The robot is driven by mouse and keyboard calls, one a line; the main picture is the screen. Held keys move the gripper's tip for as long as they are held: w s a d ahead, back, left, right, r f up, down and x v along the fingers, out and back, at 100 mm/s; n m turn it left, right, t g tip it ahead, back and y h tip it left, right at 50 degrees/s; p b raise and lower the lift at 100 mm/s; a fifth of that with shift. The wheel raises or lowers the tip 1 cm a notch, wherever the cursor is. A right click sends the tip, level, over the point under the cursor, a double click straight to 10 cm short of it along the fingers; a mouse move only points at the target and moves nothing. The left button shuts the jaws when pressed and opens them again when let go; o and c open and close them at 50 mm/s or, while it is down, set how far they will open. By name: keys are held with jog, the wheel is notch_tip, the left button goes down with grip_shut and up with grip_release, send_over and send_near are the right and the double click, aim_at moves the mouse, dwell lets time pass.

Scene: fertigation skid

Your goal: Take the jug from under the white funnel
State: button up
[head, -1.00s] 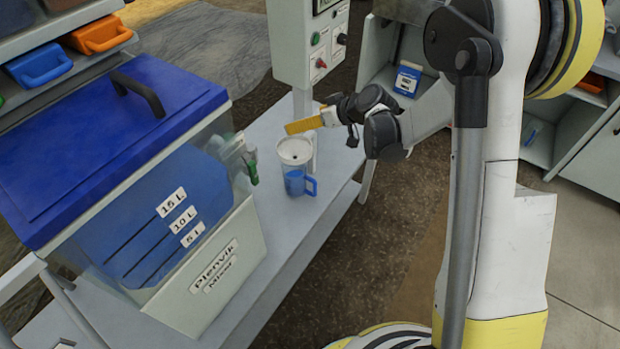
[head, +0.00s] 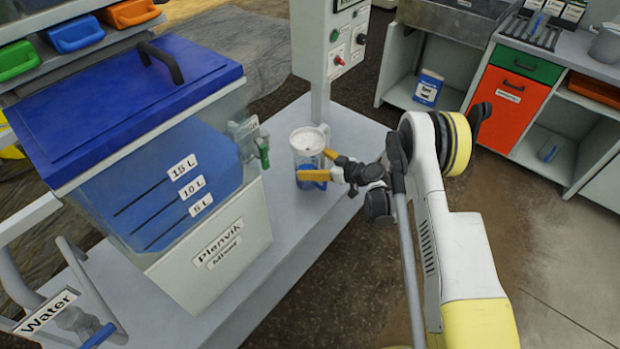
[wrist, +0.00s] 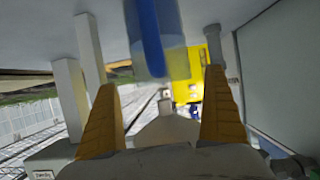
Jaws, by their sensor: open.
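The clear jug (head: 303,158), with blue at its lower part, stands on the grey skid table. The white funnel (head: 306,138) sits directly above it. My gripper (head: 317,165) is open at the jug's right side, its yellow fingers spread; the lower one overlaps the jug in the head view. In the wrist view, the jug's blue handle (wrist: 147,38) and part of its clear wall show at top centre, between and beyond the open fingers (wrist: 160,80). The head view does not clearly show the handle. I cannot tell whether a finger touches the jug.
The blue-lidded mixer tank (head: 232,262) stands close left of the jug, its green tap (head: 263,152) facing it. A grey control box (head: 340,45) on a post (head: 320,105) rises behind. The table's edge is right of the jug, with open floor beyond.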

aim_at(298, 160)
jog(key=b+x, duration=0.1)
jog(key=x, duration=0.1)
jog(key=b+x, duration=0.2)
jog(key=x, duration=0.1)
jog(key=shift+s+a+f, duration=0.2)
jog(key=shift+f, duration=0.1)
jog(key=shift+w+a, duration=0.2)
jog(key=shift+r, duration=0.1)
jog(key=c, duration=1.8)
